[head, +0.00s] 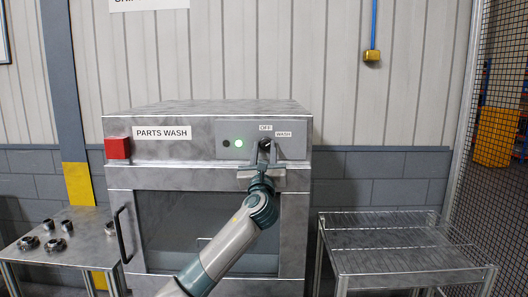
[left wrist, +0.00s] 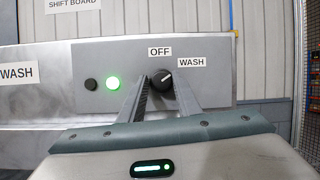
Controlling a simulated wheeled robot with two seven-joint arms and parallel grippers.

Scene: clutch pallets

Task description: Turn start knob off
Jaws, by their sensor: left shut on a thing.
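The start knob (left wrist: 161,80) is a small black dial with a white mark, on the grey control panel (left wrist: 215,85) of the parts washer. Its mark points up and right, toward the WASH label (left wrist: 192,62); the OFF label (left wrist: 160,51) is above it. My left gripper (head: 264,149) is at the panel, its two fingers on either side of the knob and shut on it; the fingers also show in the left wrist view (left wrist: 161,88). The green lamp (head: 239,143) left of the knob is lit. My right gripper is out of view.
The parts washer (head: 205,173) has a closed door with a black handle (head: 121,236) and a red box (head: 117,148) at upper left. A table (head: 85,222) with several metal parts stands left. An empty wire-topped cart (head: 390,258) stands right.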

